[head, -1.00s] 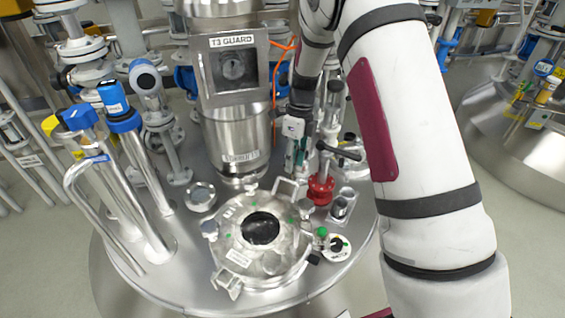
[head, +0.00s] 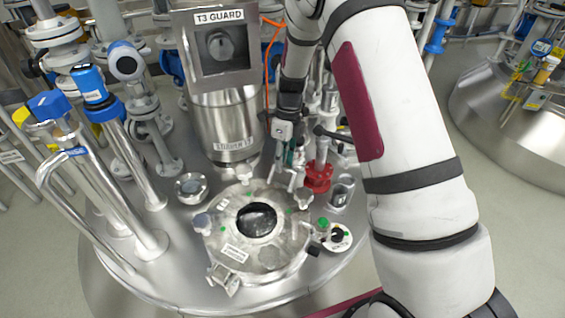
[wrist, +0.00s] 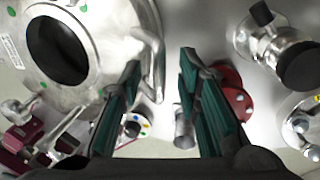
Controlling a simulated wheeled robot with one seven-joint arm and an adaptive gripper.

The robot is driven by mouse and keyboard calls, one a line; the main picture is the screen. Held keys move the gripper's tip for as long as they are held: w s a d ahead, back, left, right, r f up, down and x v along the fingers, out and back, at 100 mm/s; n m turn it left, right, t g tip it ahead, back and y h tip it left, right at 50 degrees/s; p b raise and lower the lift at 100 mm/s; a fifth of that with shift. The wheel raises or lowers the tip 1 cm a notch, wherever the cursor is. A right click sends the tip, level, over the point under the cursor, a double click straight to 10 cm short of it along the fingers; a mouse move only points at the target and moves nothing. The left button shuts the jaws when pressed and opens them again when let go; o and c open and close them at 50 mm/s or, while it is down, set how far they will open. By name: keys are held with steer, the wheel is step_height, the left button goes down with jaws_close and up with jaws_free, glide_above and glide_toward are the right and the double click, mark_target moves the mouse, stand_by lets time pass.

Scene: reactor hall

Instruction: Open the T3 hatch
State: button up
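The T3 hatch (head: 270,258) is a round metal lid with a dark sight glass (head: 257,220); it lies flat on the vessel top and looks closed. Knobs and green marks sit around its rim. In the wrist view the hatch (wrist: 112,22) fills the upper left, with a bent metal handle (wrist: 158,62) at its right edge. My gripper (wrist: 160,75) is open, its teal fingers apart and pointing at the vessel top beside this handle. The left fingertip is close to the handle; contact cannot be told. In the head view my gripper (head: 294,155) is small, behind the hatch's right side.
A red-flanged valve (head: 318,177) stands right of the hatch, close to my gripper. The stirrer column with the T3 GUARD box (head: 218,45) rises behind. A white dial (head: 338,238) with a green knob is at the right; tall pipes (head: 135,165) stand at the left.

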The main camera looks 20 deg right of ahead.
steer(key=shift+f, duration=0.15)
steer(key=shift+c, duration=0.6)
jaws_close()
steer(key=shift+s, duration=0.1)
